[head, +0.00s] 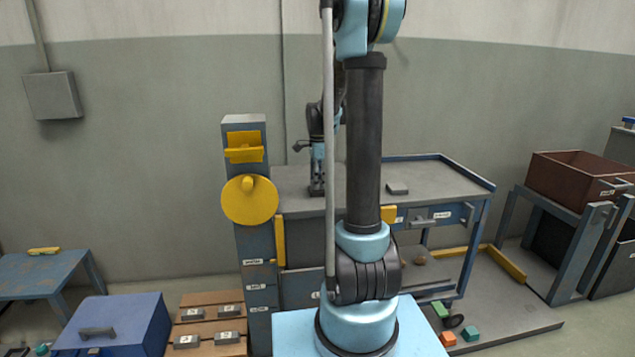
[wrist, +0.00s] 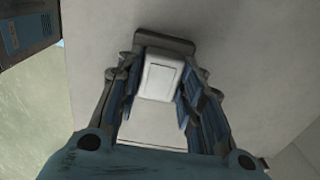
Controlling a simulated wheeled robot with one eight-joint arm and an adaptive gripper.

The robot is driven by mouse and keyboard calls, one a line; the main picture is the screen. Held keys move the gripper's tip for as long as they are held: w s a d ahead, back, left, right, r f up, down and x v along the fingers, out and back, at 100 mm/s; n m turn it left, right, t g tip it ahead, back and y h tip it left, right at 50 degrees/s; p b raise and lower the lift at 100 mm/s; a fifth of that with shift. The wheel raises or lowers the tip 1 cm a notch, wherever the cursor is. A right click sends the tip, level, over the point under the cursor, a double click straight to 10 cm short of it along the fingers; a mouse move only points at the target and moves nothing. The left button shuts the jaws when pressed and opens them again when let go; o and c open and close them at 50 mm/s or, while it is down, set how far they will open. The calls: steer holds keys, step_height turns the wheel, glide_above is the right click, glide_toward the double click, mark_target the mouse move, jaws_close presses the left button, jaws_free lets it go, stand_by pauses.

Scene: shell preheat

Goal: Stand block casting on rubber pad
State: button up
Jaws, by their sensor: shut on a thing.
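My gripper (head: 317,181) is low over the grey bench top, left of my arm column in the head view. In the wrist view my gripper (wrist: 158,95) has its blue-lined fingers on both sides of a pale grey block casting (wrist: 161,76) with a raised square face. The gripper is shut on this block. A dark grey edge (wrist: 165,42) shows just beyond the block; it may be the rubber pad, but I cannot tell. I also cannot tell whether the block touches what is under it.
The grey bench (head: 436,174) has a flat grey piece (head: 397,189) lying right of my arm. A blue post with a yellow disc (head: 249,200) stands at the bench's left. A brown bin (head: 580,178) is at the far right. A blue box (head: 117,325) is at lower left.

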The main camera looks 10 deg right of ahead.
steer(key=shift+f, duration=0.1)
steer(key=o, duration=1.2)
steer(key=shift+c, duration=0.2)
step_height(320, 180, up, 12)
steer(key=s+n, duration=0.5)
steer(key=s, duration=0.7)
steer(key=s+f+n+t, duration=0.1)
steer(key=s+f+n, duration=0.5)
steer(key=s, duration=0.5)
steer(key=s+f+n+t, duration=0.1)
steer(key=s+f+n, duration=0.6)
steer(key=s, duration=0.5)
step_height(320, 180, down, 2)
steer(key=shift+f, duration=0.2)
steer(key=shift+w+a, duration=0.1)
